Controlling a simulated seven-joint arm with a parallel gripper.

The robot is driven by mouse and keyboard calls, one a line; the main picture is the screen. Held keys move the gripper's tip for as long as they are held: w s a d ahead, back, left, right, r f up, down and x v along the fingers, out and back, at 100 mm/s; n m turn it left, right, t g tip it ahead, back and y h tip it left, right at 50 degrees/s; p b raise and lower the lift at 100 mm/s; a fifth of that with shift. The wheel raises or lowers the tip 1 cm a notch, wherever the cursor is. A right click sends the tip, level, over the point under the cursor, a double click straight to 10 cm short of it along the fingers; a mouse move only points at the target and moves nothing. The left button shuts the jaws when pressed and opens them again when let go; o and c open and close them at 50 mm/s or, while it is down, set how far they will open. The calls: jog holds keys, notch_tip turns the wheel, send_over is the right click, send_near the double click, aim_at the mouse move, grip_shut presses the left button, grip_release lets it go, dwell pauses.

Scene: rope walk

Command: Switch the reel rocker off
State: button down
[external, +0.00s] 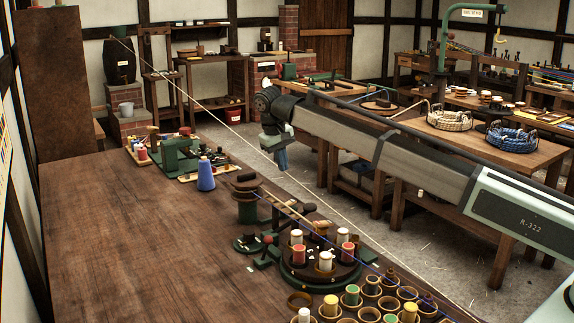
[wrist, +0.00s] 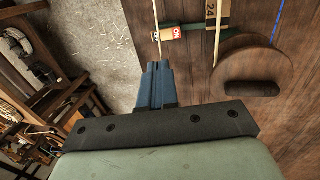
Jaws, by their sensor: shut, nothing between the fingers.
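A small switch, seemingly the reel rocker (wrist: 168,34), shows at the top of the wrist view. It is a green strip with white and orange-red labelled faces at its left end, by the wooden table's edge. Its lettering and tilt are too small to read surely. I cannot pick it out with certainty in the external view. My gripper (wrist: 160,68) is shut and empty, its blue-grey fingers just below the switch in the picture and apart from it. In the external view my gripper (external: 283,163) hangs over the aisle, past the table's far edge.
A round wooden disc with a dark handle (wrist: 253,74) lies right of my fingers. A pale cord (wrist: 156,20) runs close to the fingertips. On the table (external: 120,215) stand a blue cone (external: 206,174), a green reel post (external: 246,210) and a bobbin turntable (external: 292,276). The table's left part is clear.

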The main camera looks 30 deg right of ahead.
aim_at(291, 202)
jog(key=x, duration=1.1)
jog(key=shift+f, duration=0.3)
jog(key=shift+d, duration=0.1)
jog(key=shift+d+f+y, duration=0.35)
jog(key=shift+y, duration=0.25)
jog(key=shift+a, duration=0.15)
jog(key=shift+s+f, duration=0.1)
jog(key=shift+a+f, duration=0.1)
jog(key=shift+a, duration=0.8)
notch_tip(291, 202, up, 15)
jog(key=a, duration=0.1)
